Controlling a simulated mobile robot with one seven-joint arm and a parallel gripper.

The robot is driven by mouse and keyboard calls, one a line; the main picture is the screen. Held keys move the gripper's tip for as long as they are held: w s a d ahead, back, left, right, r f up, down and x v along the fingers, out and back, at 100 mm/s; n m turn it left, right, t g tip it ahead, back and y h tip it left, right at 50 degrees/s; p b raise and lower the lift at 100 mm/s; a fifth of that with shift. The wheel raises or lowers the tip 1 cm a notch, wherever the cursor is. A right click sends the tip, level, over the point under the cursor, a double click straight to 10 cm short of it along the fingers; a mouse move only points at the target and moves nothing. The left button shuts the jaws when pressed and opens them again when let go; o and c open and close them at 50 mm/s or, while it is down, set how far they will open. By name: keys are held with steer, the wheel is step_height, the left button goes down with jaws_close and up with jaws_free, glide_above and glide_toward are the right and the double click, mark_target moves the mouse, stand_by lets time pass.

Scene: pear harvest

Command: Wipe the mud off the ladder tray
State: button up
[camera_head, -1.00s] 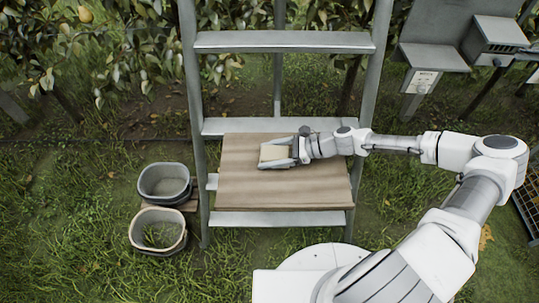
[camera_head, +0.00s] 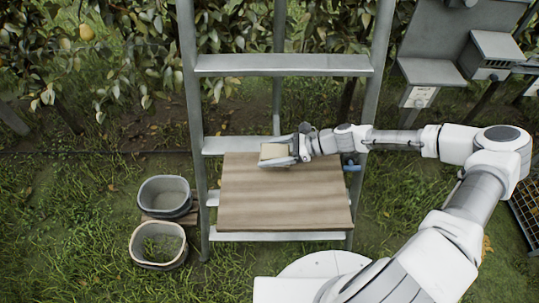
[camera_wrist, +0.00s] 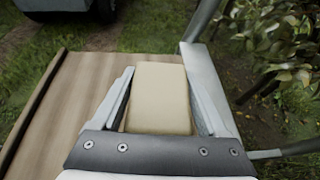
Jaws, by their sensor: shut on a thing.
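The ladder tray (camera_head: 285,205) is a brown wooden board set on the metal ladder (camera_head: 195,110). It shows faint darker bands; I cannot tell whether these are mud or grain. My gripper (camera_head: 277,153) is shut on a pale beige sponge-like block (camera_head: 274,151) at the tray's far edge, left of its middle. In the wrist view, the block (camera_wrist: 160,97) sits between both fingers of my gripper (camera_wrist: 157,72), with the tray (camera_wrist: 75,100) beneath and to the left. The block's underside is hidden, so I cannot tell whether it touches the board.
Two grey buckets (camera_head: 164,196) (camera_head: 158,244) stand left of the ladder; the nearer holds something greenish. A small blue part (camera_head: 351,164) shows at the tray's right edge. Leafy branches (camera_head: 110,50) hang behind the ladder.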

steer(key=shift+r+p, duration=0.75)
steer(key=shift+r, duration=0.65)
